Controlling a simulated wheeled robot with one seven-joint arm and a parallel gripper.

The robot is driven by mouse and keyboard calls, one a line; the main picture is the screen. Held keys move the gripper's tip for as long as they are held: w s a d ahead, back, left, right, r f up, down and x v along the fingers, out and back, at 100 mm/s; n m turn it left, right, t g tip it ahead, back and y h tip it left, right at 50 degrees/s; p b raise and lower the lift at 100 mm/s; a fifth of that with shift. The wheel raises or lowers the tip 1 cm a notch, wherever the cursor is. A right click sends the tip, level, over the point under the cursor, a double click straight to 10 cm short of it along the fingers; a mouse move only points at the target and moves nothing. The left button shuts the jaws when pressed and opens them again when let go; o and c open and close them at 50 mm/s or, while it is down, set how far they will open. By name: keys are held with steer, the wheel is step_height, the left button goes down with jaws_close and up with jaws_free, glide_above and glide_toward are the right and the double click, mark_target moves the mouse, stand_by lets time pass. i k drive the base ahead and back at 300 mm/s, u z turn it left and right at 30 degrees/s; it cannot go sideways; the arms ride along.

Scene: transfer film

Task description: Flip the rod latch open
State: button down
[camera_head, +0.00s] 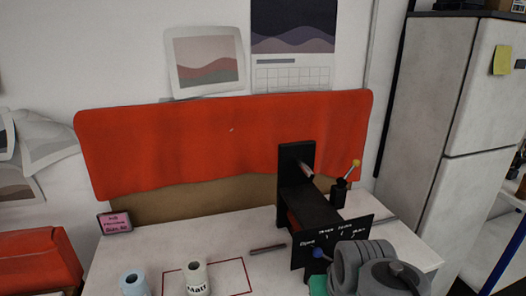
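A black press-like stand (312,207) sits on the right part of the white table, with an upright back piece and a light rod end near its top. Its black front plate (335,240) carries white lettering; the word at the left looks like "Open", the rest is too small to read surely. A blue ball knob (319,253) shows at the plate's lower left, apparently the end of the latch rod; the rod itself is hardly visible. My grey arm links fill the lower right close to the plate and hide its lower right part. My gripper's fingers cannot be seen.
A dark stick (267,249) lies left of the stand. A white roll (196,278) stands within a red outline, a blue-white roll (134,284) left of it. A black pot (339,194) with a yellow-tipped stick stands behind. A red panel (220,145) backs the table.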

mark_target(341, 182)
steer(key=k, duration=0.5)
steer(key=z, duration=0.8)
steer(key=i, duration=0.9)
steer(key=u, duration=2.7)
